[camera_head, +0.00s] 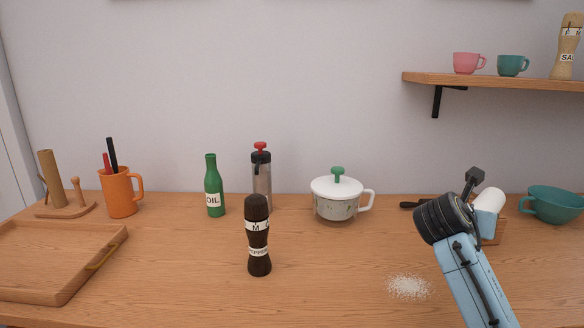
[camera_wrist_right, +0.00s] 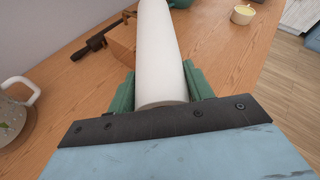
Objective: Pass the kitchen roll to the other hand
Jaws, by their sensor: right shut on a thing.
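The kitchen roll (camera_wrist_right: 160,50) is a plain white cylinder. My right gripper (camera_wrist_right: 160,92) is shut on it, with one green finger on either side, and the roll points away from the wrist. In the head view the white roll (camera_head: 491,198) shows only in part, at the right, past the end of my right arm; the arm and the pale blue gripper body hide the rest. The fingertips are hidden in that view. My left gripper is in neither view.
A dark pepper mill (camera_head: 258,240) stands mid-counter, with white grains (camera_head: 409,287) to its right. A lidded white pot (camera_head: 337,199), green bottle (camera_head: 213,186) and orange mug (camera_head: 120,194) stand behind. A wooden tray (camera_head: 60,296) lies left. A wooden block (camera_wrist_right: 122,38) is beside the roll.

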